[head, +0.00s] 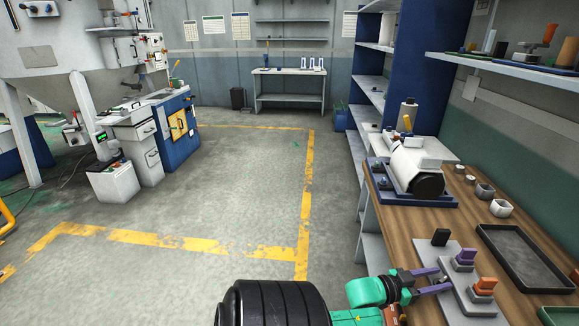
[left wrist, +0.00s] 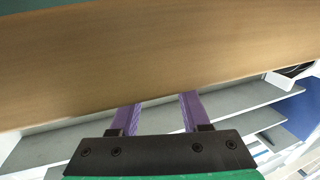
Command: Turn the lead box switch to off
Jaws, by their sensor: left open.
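My left gripper (head: 444,279) reaches in at the lower right of the head view, at the near edge of the wooden bench (head: 455,210). Its two purple fingers are apart with nothing between them. I cannot tell which part is the lead box switch. In the left wrist view the open fingers (left wrist: 161,98) show against the bench edge and grey shelves. My right gripper is not in view.
A black tray (head: 518,248) lies right of the plate. A white machine with a black round end (head: 425,172) stands further back on the bench, near small cups (head: 485,191). Shelves rise behind it. The marked floor (head: 220,190) to the left is clear.

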